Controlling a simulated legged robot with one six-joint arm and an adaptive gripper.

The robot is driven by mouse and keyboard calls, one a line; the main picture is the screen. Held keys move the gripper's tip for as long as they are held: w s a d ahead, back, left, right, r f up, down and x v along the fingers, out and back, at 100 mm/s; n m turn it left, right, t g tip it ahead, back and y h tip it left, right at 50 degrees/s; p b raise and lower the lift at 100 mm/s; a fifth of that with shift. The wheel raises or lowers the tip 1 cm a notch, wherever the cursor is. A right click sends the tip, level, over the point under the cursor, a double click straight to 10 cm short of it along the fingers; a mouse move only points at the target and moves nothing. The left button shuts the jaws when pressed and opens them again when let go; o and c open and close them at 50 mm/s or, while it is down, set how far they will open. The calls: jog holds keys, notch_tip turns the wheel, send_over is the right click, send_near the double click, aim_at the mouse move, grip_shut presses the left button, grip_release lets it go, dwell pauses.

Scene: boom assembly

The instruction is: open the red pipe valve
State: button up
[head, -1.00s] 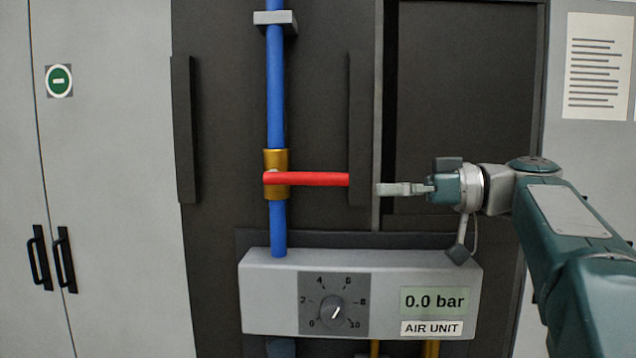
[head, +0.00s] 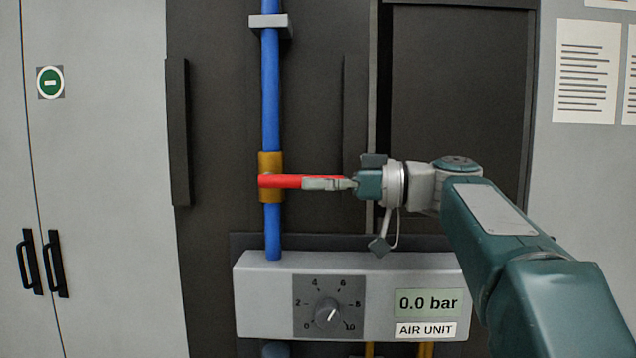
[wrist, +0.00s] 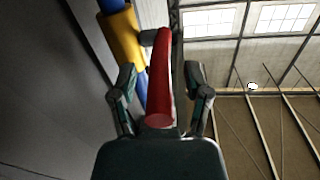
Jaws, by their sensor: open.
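The red valve handle (head: 282,181) lies level, pointing right, across the blue pipe (head: 271,100) from the brass valve body (head: 270,163). My gripper (head: 312,184) is at the handle's right part and covers its free end in the head view. In the wrist view my open gripper (wrist: 163,88) has one finger on each side of the red handle (wrist: 159,88), with gaps visible on both sides. The brass body (wrist: 123,38) shows at the upper left there.
The air unit box (head: 375,262) below has a dial (head: 328,312) and a display (head: 427,302) reading 0.0 bar. A dark vertical bar (head: 355,110) stands behind the handle. A grey cabinet (head: 100,200) is at the left.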

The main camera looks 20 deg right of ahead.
aim_at(283, 187)
jog(key=shift+d, duration=0.3)
grip_shut()
jog(key=shift+a+f+m+t+y, duration=0.15)
jog(key=shift+f+t+y, duration=0.4)
jog(key=shift+f+y, duration=0.35)
jog(key=shift+a+f+m+t+y, duration=0.15)
jog(key=shift+f+t+y, duration=0.45)
jog(key=shift+y, duration=0.5)
grip_release()
jog(key=shift+w+a, duration=0.1)
jog(key=shift+a+f, duration=0.1)
jog(key=shift+a, duration=0.05)
